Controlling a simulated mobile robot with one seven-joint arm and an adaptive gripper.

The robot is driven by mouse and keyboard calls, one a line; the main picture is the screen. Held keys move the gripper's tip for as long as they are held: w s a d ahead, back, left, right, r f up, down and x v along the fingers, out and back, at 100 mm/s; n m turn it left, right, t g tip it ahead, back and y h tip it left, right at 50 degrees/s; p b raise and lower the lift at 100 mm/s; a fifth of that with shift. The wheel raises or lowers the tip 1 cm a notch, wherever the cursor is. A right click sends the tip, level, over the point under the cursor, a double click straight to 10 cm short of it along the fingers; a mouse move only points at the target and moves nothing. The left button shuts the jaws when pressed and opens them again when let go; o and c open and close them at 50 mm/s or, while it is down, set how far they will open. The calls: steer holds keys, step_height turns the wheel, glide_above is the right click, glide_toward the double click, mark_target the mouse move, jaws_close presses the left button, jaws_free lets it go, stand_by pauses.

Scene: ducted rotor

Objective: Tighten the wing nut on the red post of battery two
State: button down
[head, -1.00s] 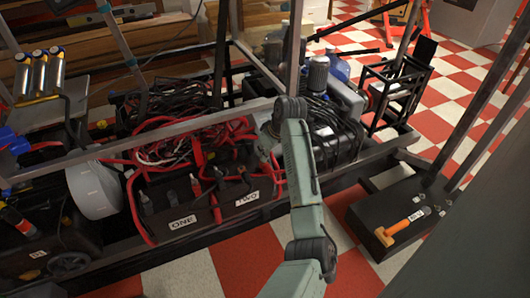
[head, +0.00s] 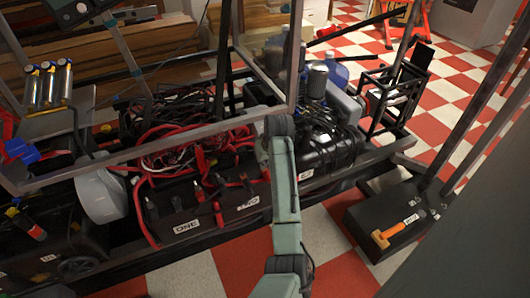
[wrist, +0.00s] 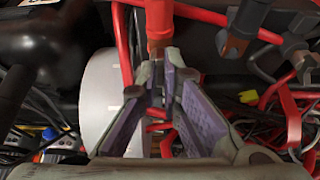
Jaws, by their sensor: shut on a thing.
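Battery two (head: 229,209) is a black box with a white label marked TWO, in the middle of the head view, right of battery one (head: 172,232). Red cables run over both. In the wrist view my gripper (wrist: 158,62) has its two purple-padded fingers drawn together at the tips, at the lower end of a red cable end (wrist: 159,18) with a brownish tip. The fingertips meet that tip. The wing nut itself is not clearly visible between them. In the head view my arm hides my gripper and part of battery two's top.
A metal frame bar crosses above the batteries. A light grey round housing (head: 100,196) stands left of battery one. Tangled red and black cables (head: 178,150) lie behind. A black tank (head: 325,140) is to the right.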

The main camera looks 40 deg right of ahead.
steer(key=m+p, duration=0.1)
steer(key=m+h+p, duration=0.1)
steer(key=m+p, duration=0.1)
steer(key=m+g+p, duration=0.1)
steer(key=shift+w+a+r+m+h+p, duration=0.1)
steer(key=shift+a+r+m+h+p, duration=0.2)
steer(key=shift+p, duration=0.1)
steer(key=m+p, duration=0.1)
steer(key=m, duration=0.1)
steer(key=m+g+h+p, duration=0.1)
steer(key=m+p, duration=0.1)
steer(key=shift+w+f+m, duration=0.15)
steer(key=shift+m, duration=0.15)
steer(key=m, duration=0.1)
steer(key=m+g, duration=0.1)
steer(key=m, duration=0.2)
steer(key=shift+w+f+g+h, duration=0.1)
steer(key=shift+w+g+h, duration=0.15)
steer(key=shift+g+h, duration=0.15)
steer(key=m+g, duration=0.1)
steer(key=m, duration=0.2)
steer(key=shift+w+m+g+b, duration=0.1)
steer(key=shift+m+g+b, duration=0.35)
steer(key=shift+m, duration=0.35)
steer(key=shift+d, duration=0.1)
steer(key=c, duration=2)
jaws_free()
steer(key=shift+o, duration=1.2)
